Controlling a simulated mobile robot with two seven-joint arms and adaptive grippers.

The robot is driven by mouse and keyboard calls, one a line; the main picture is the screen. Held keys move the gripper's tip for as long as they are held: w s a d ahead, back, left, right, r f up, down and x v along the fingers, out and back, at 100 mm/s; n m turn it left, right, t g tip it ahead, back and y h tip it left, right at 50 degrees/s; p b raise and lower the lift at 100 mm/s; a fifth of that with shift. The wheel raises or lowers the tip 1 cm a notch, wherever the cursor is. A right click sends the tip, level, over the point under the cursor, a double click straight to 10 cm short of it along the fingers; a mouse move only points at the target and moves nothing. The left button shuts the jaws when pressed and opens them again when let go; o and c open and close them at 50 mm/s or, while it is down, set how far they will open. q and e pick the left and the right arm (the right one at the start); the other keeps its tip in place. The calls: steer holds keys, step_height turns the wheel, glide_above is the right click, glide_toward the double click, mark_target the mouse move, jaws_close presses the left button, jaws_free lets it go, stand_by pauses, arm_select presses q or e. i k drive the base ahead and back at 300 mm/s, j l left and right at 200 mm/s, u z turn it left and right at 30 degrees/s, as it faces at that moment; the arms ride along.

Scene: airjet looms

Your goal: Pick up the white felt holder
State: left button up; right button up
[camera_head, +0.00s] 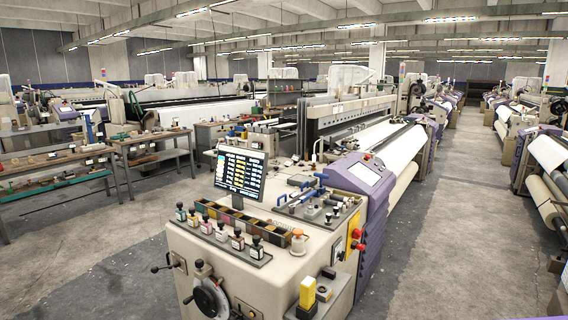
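I cannot pick out a white felt holder with certainty in the head view. The nearest loom's cream control console (235,268) stands in the middle foreground. On its top is a small whitish pot with an orange part (299,241); it is too small to tell what it is. Several small dark-capped bottles (221,231) stand in a row along the console's front edge. Neither of my grippers is in view.
A dark monitor (240,174) and a tray of tools (318,203) sit on the console. Workbenches (150,140) with small items stand at the left. A wide grey aisle (455,220) runs clear on the right, between looms.

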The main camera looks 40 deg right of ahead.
mark_target(221, 233)
steer(key=z, duration=1.05)
